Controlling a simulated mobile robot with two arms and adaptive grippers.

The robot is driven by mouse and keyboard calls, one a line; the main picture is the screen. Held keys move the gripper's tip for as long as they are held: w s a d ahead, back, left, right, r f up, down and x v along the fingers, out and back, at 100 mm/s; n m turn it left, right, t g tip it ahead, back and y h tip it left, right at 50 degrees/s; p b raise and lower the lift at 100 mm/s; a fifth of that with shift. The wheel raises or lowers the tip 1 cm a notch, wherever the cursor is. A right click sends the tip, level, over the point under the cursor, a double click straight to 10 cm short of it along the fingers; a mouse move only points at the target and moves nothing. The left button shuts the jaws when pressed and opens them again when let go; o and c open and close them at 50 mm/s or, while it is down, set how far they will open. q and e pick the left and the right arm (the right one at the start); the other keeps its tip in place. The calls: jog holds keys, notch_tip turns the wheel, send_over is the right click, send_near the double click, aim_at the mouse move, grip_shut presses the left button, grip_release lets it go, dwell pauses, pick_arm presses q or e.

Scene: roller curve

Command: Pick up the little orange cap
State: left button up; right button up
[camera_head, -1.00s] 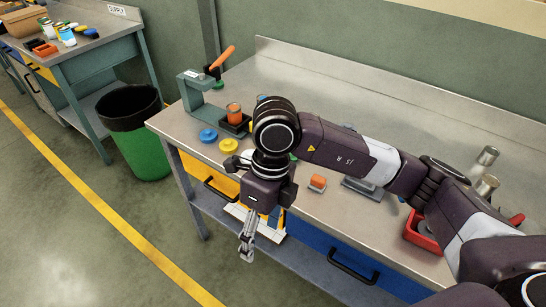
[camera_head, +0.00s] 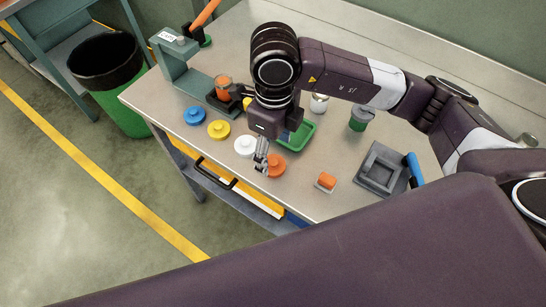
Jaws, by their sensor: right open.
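The little orange cap (camera_head: 275,165) lies on the bench top near its front edge, at the right end of a row of round caps. My right gripper (camera_head: 262,163) points down at the cap's left side and hides part of it. The gripper is open, with nothing seen between its fingers. I cannot tell whether it touches the cap. My left gripper is not in view.
White (camera_head: 246,146), yellow (camera_head: 218,129) and blue (camera_head: 194,115) caps lie to the left. A green tray (camera_head: 305,135) is behind the gripper. An orange piece on a small block (camera_head: 325,182) and a grey fixture (camera_head: 381,170) stand to the right. A lever press (camera_head: 178,65) stands at left.

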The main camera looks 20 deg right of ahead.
aim_at(274, 162)
jog(key=shift+s+f+p, duration=0.1)
jog(key=shift+f+p, duration=0.55)
jog(key=shift+f, duration=1.1)
jog(key=shift+w+f+p, duration=0.2)
jog(key=shift+f+p, duration=0.1)
jog(key=shift+f, duration=0.55)
jog(key=c, duration=0.3)
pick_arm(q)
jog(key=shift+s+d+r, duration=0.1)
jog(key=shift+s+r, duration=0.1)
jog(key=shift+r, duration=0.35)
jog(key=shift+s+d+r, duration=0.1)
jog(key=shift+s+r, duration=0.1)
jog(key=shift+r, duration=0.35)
pick_arm(e)
jog(key=c, duration=0.5)
